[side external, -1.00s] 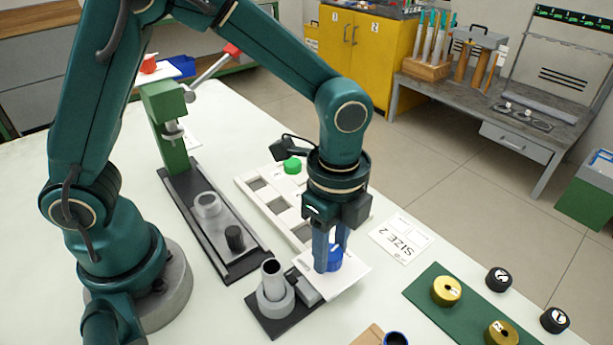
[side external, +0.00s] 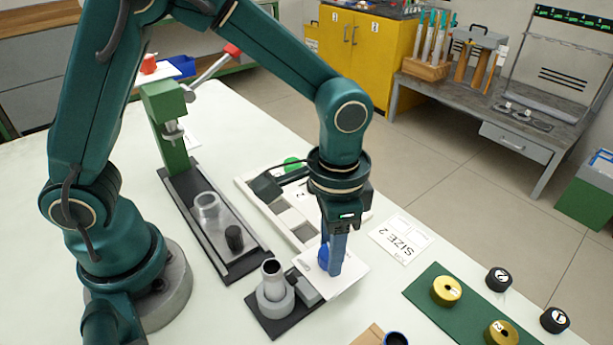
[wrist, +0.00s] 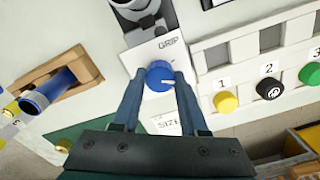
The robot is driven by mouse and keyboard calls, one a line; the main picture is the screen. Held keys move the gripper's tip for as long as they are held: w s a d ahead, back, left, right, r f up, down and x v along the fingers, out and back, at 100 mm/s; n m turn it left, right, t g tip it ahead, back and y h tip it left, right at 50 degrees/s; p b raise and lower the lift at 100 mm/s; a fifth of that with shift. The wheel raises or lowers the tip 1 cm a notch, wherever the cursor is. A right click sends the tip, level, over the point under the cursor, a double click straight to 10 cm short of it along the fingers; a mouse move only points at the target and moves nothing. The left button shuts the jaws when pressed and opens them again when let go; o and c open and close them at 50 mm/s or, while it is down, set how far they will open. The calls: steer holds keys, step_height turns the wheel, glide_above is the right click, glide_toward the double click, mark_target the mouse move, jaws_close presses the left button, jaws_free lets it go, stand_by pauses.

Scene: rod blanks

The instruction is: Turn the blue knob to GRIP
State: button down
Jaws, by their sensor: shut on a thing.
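The blue knob (wrist: 158,75) sits on a white plate (wrist: 146,58) in the wrist view. The word GRIP (wrist: 167,42) is printed on the plate above the knob. A pale mark on the knob's top points to the right, toward one finger, and not at the word. My gripper (wrist: 160,84) points down with one blue finger on each side of the knob, shut on it. In the side view my gripper (side external: 331,266) hides most of the knob (side external: 322,257).
A white tray (side external: 247,184) with compartments lies behind the plate. A SIZE 2 card (side external: 402,240) lies to the right. A green press (side external: 165,125) stands at the left.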

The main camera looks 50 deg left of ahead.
steer(key=n, duration=0.4)
steer(key=shift+n, duration=2.3)
steer(key=shift+c, duration=2.2)
jaws_free()
steer(key=shift+r, duration=2.6)
